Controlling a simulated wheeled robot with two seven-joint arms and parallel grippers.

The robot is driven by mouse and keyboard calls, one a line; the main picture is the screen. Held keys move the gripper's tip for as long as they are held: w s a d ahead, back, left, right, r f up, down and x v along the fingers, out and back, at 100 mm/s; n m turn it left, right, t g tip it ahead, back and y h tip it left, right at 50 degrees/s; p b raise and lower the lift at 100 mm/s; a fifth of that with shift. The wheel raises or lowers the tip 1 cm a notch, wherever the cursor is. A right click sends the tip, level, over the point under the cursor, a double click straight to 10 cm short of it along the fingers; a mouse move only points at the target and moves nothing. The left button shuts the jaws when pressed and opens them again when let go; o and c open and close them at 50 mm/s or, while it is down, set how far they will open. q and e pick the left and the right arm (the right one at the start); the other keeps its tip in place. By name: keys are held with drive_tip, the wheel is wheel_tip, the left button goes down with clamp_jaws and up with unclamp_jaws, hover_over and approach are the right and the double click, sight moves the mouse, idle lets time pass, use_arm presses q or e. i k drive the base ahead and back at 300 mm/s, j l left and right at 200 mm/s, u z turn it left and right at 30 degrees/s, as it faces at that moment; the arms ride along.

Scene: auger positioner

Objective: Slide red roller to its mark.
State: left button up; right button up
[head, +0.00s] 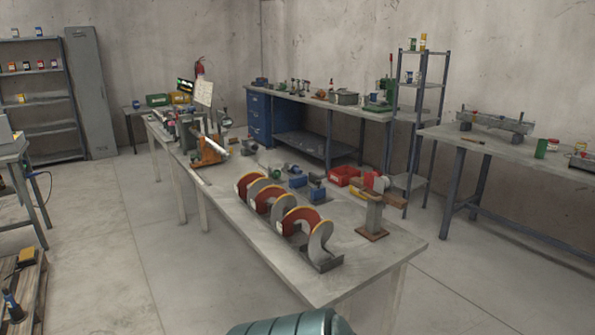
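A long work table (240,225) runs from the front right toward the back left. An auger (290,210) with red and grey spiral flights lies along its near half. Neither of my grippers shows in this view.
Blue clamp-like parts (316,190), a red bin (344,175) and an orange fixture (209,152) stand on the table. Side benches (500,149) line the back and right. A pallet (30,290) lies at front left. The floor (150,255) left of the table is clear.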

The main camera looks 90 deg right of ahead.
sight(377, 177)
drive_tip(key=k+l+z, duration=0.5)
drive_tip(key=l, duration=0.2)
drive_tip(key=l+z, duration=0.25)
drive_tip(key=k+l+z, duration=0.2)
drive_tip(key=l, duration=0.35)
drive_tip(key=k+l, duration=0.1)
drive_tip(key=l, duration=0.45)
drive_tip(key=k+l+z, duration=0.1)
drive_tip(key=l, duration=0.45)
drive_tip(key=k+l, duration=0.15)
drive_tip(key=l, duration=0.4)
drive_tip(key=k+l, duration=0.1)
drive_tip(key=l, duration=0.45)
drive_tip(key=k+l+z, duration=0.1)
drive_tip(key=l, duration=0.45)
drive_tip(key=k+l, duration=0.1)
drive_tip(key=l, duration=0.45)
drive_tip(key=z, duration=0.05)
